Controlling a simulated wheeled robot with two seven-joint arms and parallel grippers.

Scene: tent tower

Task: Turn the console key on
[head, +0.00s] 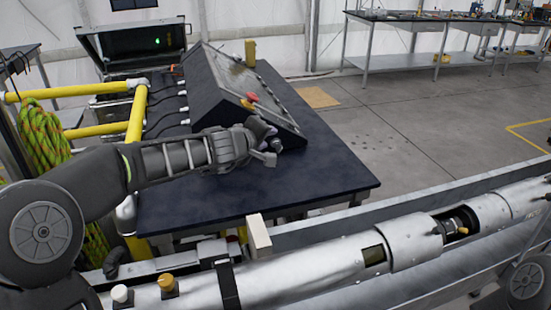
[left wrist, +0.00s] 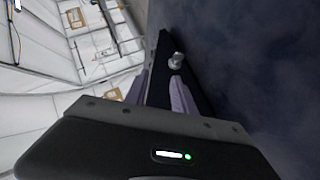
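The console (head: 228,85) is a dark slanted box on a dark-blue table, with a red button (head: 251,97) on its sloped panel. My left gripper (head: 266,143) is at the console's near right end and hides part of it in the head view. In the left wrist view, a small silver knob-like piece, probably the key (left wrist: 176,60), stands out from the dark console face. My left gripper (left wrist: 160,76) is open, its two pale fingers apart. The knob is just beyond the fingertips, nearer the right finger; I cannot tell if they touch. My right gripper is out of view.
The dark-blue table (head: 325,180) is bare right of the console. Yellow rails (head: 136,115) and a coiled rope (head: 42,135) stand at left. A long silver tube (head: 320,265) runs across the front. An open case (head: 140,45) stands behind.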

